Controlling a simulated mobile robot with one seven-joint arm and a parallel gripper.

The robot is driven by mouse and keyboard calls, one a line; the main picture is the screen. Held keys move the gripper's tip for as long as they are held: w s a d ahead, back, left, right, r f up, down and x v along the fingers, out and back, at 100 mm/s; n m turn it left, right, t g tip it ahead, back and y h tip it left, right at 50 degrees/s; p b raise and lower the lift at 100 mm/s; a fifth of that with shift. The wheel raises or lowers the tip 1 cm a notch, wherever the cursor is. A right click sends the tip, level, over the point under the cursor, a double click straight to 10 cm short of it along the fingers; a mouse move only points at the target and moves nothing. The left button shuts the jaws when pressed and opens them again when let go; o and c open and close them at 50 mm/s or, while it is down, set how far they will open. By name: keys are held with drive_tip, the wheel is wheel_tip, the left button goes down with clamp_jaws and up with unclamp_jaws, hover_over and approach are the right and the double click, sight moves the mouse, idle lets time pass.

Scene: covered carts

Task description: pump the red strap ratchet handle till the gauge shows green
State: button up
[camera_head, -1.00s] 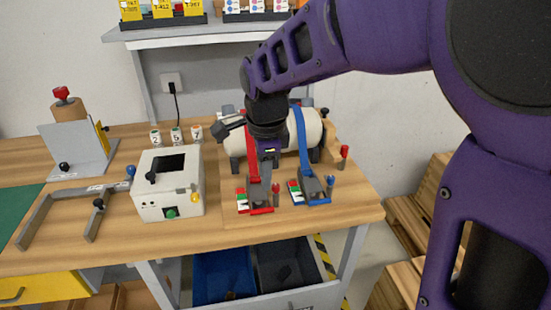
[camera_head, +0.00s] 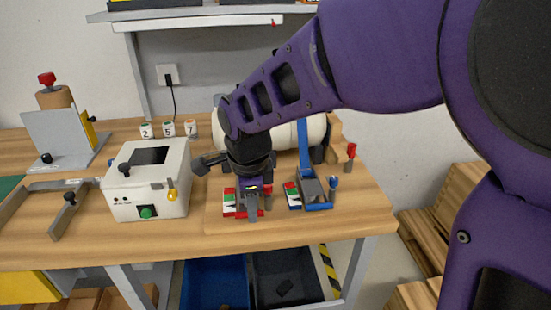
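The red strap ratchet (camera_head: 240,213) sits near the front of the wooden bench, left of the blue one. Its gauge (camera_head: 229,199) shows red, white and green patches; I cannot read where the pointer stands. My gripper (camera_head: 252,212) points down right over the red ratchet and covers most of it, including most of the handle and the red strap. I cannot tell whether the fingers are apart or touch the handle. The blue strap ratchet (camera_head: 314,193) stands just right, with its blue strap (camera_head: 303,135) over the white cylinder (camera_head: 286,133).
A white box (camera_head: 148,182) with a green button stands close left of my gripper. Numbered blocks (camera_head: 168,129) stand behind it. A grey bracket with a red knob (camera_head: 62,135) is far left. A red-topped peg (camera_head: 350,155) stands right. Blue and dark bins (camera_head: 215,283) are below.

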drive_tip(key=shift+f, duration=0.15)
clamp_jaws()
idle(1.4)
